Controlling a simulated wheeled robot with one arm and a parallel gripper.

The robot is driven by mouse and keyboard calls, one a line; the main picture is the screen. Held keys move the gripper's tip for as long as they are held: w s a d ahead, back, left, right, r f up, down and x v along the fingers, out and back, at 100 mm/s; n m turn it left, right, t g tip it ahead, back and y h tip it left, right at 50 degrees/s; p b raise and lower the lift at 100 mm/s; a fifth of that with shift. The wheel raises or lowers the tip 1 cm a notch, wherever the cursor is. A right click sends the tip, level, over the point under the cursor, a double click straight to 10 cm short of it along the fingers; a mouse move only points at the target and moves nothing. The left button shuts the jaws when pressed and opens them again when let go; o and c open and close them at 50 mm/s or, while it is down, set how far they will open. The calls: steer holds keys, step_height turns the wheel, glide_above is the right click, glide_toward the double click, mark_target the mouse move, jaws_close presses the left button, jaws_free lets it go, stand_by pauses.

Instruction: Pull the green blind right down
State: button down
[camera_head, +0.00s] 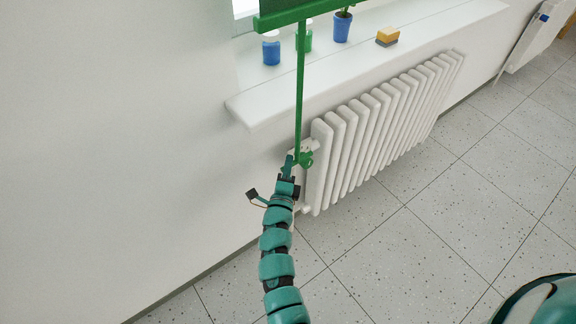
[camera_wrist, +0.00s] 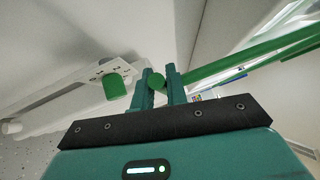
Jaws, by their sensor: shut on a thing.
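The green blind (camera_head: 285,16) shows only by its lower edge bar at the top of the head view. Its bottom is above the window sill; the rest is out of view. A thin green pull rod (camera_head: 300,90) hangs from the bar, past the sill's front edge. My gripper (camera_head: 294,161) is at the rod's lower end, beside the radiator's near end. In the wrist view the two fingers (camera_wrist: 158,80) are shut on the rod's rounded green end (camera_wrist: 157,82). The rod (camera_wrist: 240,64) runs off to the upper right there.
The white sill (camera_head: 262,103) holds a blue jar (camera_head: 271,49), a green jar (camera_head: 308,38), a blue plant pot (camera_head: 342,28) and a sponge (camera_head: 387,37). A white radiator (camera_head: 375,130) stands below it. A green knob (camera_wrist: 114,86) is left of my fingers. The tiled floor (camera_head: 440,230) is clear.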

step_height(320, 180, down, 21)
steer(key=b, duration=1.7)
steer(key=shift+s+a+f, duration=0.1)
steer(key=shift+s+f, duration=0.05)
steer(key=c, duration=1.7)
jaws_free()
steer(key=p+v, duration=0.1)
steer(key=v, duration=1.6)
steer(key=shift+s+p, duration=0.15)
steer(key=shift+p, duration=0.15)
steer(key=shift+r, duration=0.2)
